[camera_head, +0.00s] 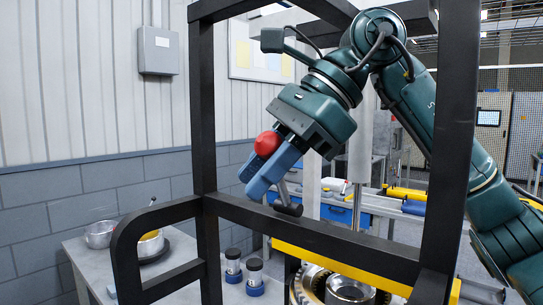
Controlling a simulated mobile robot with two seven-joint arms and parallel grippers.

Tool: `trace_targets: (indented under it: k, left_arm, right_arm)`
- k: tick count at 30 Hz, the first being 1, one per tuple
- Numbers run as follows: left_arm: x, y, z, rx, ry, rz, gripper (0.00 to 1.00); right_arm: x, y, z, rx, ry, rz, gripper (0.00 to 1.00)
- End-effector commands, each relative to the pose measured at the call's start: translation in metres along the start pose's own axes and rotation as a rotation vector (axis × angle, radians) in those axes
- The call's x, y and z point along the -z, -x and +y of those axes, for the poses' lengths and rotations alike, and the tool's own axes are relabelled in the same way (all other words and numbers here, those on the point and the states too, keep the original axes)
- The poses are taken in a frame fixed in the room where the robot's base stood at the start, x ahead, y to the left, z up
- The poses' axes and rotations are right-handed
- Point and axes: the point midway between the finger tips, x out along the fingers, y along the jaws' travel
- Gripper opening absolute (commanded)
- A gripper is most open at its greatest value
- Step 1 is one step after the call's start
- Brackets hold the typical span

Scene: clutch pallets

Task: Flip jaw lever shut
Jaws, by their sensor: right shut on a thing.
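My right gripper (262,170) comes in from the upper right, its blue fingers pointing down and left. It is shut on the jaw lever, whose red ball knob (267,144) shows at the upper side of the fingers. A short grey piece of the lever's rod (282,190) shows below the fingers and runs down to a dark cylindrical end (288,209). The lever stands tilted, knob end up. The middle of the rod is hidden by the fingers. The jaw itself cannot be made out clearly. My left gripper is not in view.
A black frame (205,110) with thick posts and a crossbar (310,236) stands close around the arm. Below are a yellow beam (345,267) and round metal clutch parts (347,288). Metal bowls (100,234) sit on a table at left. A vertical metal column (360,150) stands behind.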

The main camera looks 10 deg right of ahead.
Motion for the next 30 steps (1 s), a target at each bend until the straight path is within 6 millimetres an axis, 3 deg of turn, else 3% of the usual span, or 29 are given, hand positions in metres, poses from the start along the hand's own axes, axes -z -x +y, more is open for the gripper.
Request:
trace_targets:
  k: [12,28,29,30]
  left_arm:
    - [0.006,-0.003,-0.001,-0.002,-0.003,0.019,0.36]
    - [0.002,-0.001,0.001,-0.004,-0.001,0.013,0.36]
    - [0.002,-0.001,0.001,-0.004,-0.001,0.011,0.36]
    - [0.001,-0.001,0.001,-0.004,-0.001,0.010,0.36]
  right_arm:
    - [-0.007,-0.007,0.017,0.053,0.090,0.139,0.00]
    - [-0.007,-0.009,0.019,0.055,0.098,0.157,0.00]
    - [-0.007,-0.009,0.019,0.055,0.098,0.157,0.27]
    - [-0.007,-0.009,0.019,0.054,0.098,0.157,0.31]
